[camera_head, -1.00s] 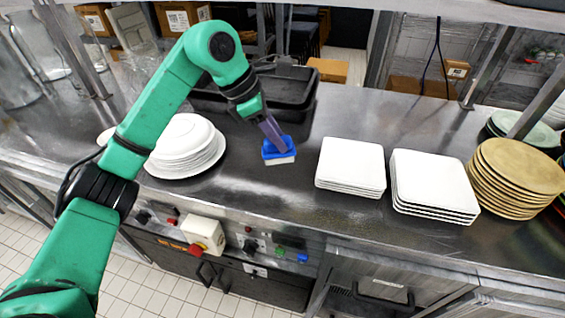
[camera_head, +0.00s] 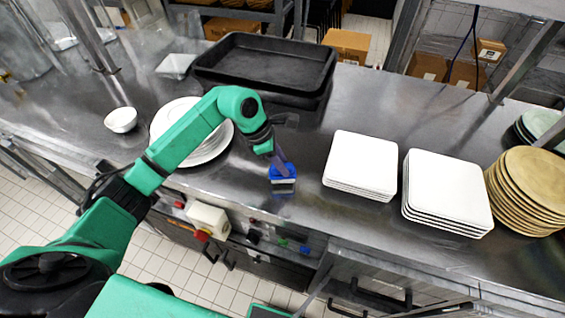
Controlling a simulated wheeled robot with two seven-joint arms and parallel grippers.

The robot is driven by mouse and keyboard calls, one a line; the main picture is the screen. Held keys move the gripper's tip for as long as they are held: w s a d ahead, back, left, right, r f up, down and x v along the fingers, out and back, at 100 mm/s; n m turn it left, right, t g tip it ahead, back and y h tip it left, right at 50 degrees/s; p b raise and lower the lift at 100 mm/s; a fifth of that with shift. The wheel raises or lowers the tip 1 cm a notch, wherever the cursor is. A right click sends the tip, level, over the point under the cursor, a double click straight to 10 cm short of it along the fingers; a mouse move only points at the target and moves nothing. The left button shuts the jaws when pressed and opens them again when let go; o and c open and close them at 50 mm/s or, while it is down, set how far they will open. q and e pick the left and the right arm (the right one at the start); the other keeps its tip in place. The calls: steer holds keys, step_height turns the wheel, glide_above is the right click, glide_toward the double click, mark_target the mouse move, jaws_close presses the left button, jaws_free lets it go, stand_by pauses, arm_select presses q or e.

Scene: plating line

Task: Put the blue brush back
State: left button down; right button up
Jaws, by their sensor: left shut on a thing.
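The blue brush (camera_head: 283,174) has a blue top and a pale lower part. It is at the front part of the steel counter, between the round white plates and the square white plates. My left gripper (camera_head: 280,163) comes down on it from above and is shut on it. The fingers hide part of its top. I cannot tell whether the brush touches the counter. My right gripper is not in view.
Round white plates (camera_head: 215,146) are stacked left of the brush, behind my arm. Two stacks of square white plates (camera_head: 361,160) stand to the right, with tan plates (camera_head: 527,180) beyond. Black trays (camera_head: 266,60) lie at the back. A small white bowl (camera_head: 121,119) stands left.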

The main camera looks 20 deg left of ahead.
arm_select(q)
steer(key=shift+s+f, duration=0.15)
steer(key=shift+f, duration=0.65)
steer(key=c, duration=0.6)
jaws_free()
steer(key=b+v, duration=0.4)
steer(key=v, duration=0.8)
